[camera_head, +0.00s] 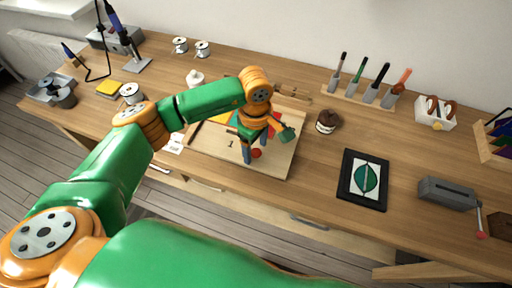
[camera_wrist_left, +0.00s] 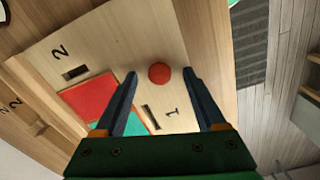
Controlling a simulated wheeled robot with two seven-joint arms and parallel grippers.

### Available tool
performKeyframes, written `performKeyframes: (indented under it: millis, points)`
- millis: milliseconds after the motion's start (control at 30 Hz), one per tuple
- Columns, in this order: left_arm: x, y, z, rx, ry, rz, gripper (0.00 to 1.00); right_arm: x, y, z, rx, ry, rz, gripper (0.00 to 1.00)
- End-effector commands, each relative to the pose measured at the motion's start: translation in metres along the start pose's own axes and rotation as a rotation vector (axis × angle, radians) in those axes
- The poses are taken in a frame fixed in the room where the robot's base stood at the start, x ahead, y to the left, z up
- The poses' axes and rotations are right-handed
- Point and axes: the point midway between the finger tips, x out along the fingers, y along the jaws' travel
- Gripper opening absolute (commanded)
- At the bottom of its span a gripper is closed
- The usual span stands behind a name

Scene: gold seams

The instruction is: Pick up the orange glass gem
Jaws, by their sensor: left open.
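The orange glass gem (camera_wrist_left: 159,73) is a small round red-orange piece on a light wooden board (camera_wrist_left: 118,35). In the left wrist view it lies between the tips of my left gripper (camera_wrist_left: 160,76), with a gap on each side. My left gripper is open and points down at the board. In the head view the gem (camera_head: 256,153) shows just beside the fingers of my left gripper (camera_head: 256,156). The gripper partly covers the board there. My right gripper is not in view.
Red (camera_wrist_left: 90,100) and green coloured pieces lie on the board near the slot marked 1. A dark-framed green disc picture (camera_head: 364,180) lies to the right. A rack of upright tools (camera_head: 358,98) stands at the back. The table between board and frame is clear.

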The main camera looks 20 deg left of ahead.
Motion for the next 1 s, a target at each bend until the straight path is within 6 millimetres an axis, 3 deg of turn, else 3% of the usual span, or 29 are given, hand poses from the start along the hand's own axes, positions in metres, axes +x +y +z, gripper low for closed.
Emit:
performKeyframes:
  millis: [167, 400, 433, 767, 867, 1000]
  points:
    - [0.001, 0.000, 0.000, 0.000, -0.001, 0.001, 0.70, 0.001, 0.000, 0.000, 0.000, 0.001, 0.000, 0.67]
    - [0.001, 0.000, 0.001, 0.000, -0.002, 0.001, 0.05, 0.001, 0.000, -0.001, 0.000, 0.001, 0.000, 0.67]
    - [0.001, 0.000, 0.001, 0.000, -0.002, 0.001, 0.00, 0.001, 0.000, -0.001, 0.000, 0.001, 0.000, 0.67]
    - [-0.001, 0.001, 0.001, 0.000, -0.002, 0.002, 0.00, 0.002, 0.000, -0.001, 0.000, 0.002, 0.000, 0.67]
    - [-0.010, 0.001, 0.001, -0.001, -0.002, 0.003, 0.00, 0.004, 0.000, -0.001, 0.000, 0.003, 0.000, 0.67]
    - [-0.036, -0.004, 0.004, 0.004, -0.003, 0.008, 0.00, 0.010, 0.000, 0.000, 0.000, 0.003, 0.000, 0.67]
